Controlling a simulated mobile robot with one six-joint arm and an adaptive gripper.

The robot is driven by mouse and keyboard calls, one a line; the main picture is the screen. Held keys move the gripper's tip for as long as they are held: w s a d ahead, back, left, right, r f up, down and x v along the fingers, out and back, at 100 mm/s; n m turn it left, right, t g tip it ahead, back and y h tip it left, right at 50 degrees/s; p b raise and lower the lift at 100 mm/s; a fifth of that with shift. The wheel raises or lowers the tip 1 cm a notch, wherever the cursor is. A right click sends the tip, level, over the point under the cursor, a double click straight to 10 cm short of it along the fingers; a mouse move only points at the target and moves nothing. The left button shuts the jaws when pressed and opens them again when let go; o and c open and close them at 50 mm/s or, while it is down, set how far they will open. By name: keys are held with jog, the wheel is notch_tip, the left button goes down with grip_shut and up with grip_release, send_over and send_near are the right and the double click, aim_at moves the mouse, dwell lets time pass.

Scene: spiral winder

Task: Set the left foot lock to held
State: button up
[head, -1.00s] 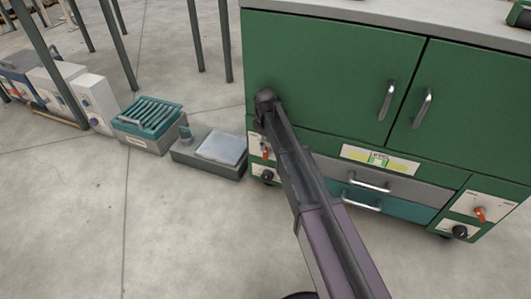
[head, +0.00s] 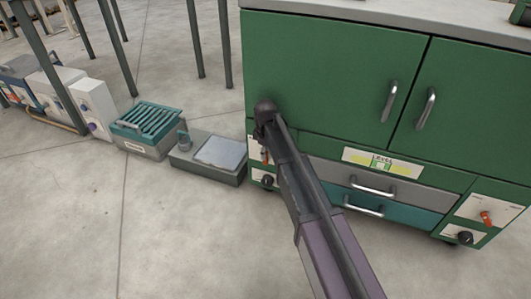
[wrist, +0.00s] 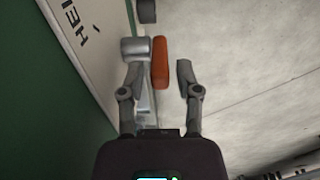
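The left foot lock is an orange lever (wrist: 160,62) on a grey pivot (wrist: 135,48), standing out from a white plate (wrist: 85,25) with partly visible lettering starting "HE". In the head view its plate (head: 256,152) is at the green cabinet's lower left, and my arm partly covers the lever. My gripper (wrist: 158,78) is open. Its two fingers are on either side of the lever's near end, with the lever closer to the left finger. Whether a finger touches it is unclear. In the head view my arm hides the fingers.
A black knob (head: 267,181) sits below the lever. The cabinet (head: 320,70) has two door handles, a grey drawer (head: 335,174) and a teal drawer (head: 400,213). A similar orange lever (head: 487,218) is at its right. A grey box (head: 190,165) stands on the floor at left.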

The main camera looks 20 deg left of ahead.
grip_shut()
jog(key=shift+d, duration=0.1)
jog(key=y, duration=0.1)
jog(key=d+y+b, duration=0.1)
jog(key=y, duration=0.1)
jog(key=shift+s+d+f+y+b, duration=0.15)
jog(key=shift+d+f+y+b, duration=0.15)
jog(key=shift+d+y, duration=0.1)
jog(key=shift+r+y, duration=0.1)
jog(key=shift+y, duration=0.3)
jog(key=shift+o, duration=2.3)
grip_release()
